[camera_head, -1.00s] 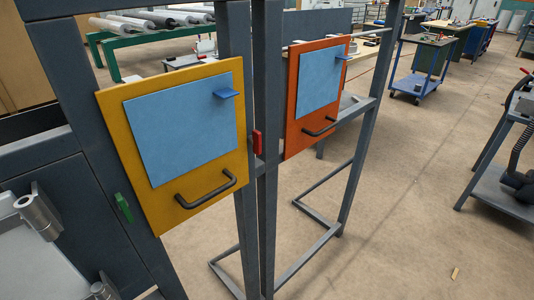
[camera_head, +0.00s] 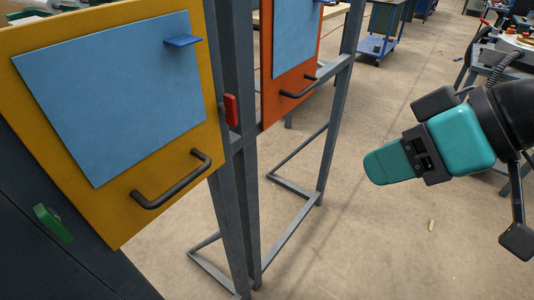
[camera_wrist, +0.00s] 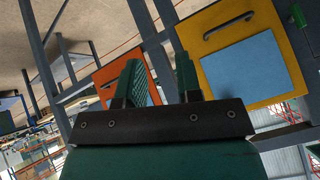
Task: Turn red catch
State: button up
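The red catch (camera_head: 231,110) is a small upright block on the grey post between the yellow panel (camera_head: 120,205) and the orange panel (camera_head: 270,92). My gripper (camera_head: 387,164) is at the right in the head view, pointing left, well apart from the catch. In the wrist view my gripper (camera_wrist: 158,70) shows two green fingers with a gap between them and nothing held. The yellow panel (camera_wrist: 283,80) and orange panel (camera_wrist: 108,78) appear upside down there. I cannot make out the red catch in the wrist view.
A green catch (camera_head: 53,223) sits left of the yellow panel. Black handles (camera_head: 172,180) and (camera_head: 298,88) and blue tabs (camera_head: 183,41) stick out from the panels. Grey frame posts and low bars (camera_head: 296,190) stand below. The floor (camera_head: 370,240) under my gripper is mostly clear.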

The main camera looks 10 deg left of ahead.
jog(key=w+a+f+n+t+y+b, duration=0.2)
jog(key=w+a+f+y+b, duration=0.3)
jog(key=a, duration=0.3)
jog(key=n+t+y+b, duration=0.2)
jog(key=y+b, duration=0.2)
jog(key=b, duration=0.2)
send_near(235, 113)
jog(key=a, duration=0.1)
jog(key=p+x, duration=0.2)
jog(key=x, duration=0.1)
jog(key=p+x, duration=0.3)
jog(key=x, duration=0.1)
jog(key=shift+w+r+p, duration=0.2)
jog(key=shift+r+p, duration=0.05)
jog(key=shift+p, duration=0.1)
jog(key=shift+w+a+f+t, duration=0.15)
jog(key=shift+a+t, duration=0.15)
jog(key=shift+f, duration=0.15)
jog(key=shift+b, duration=0.3)
grip_shut()
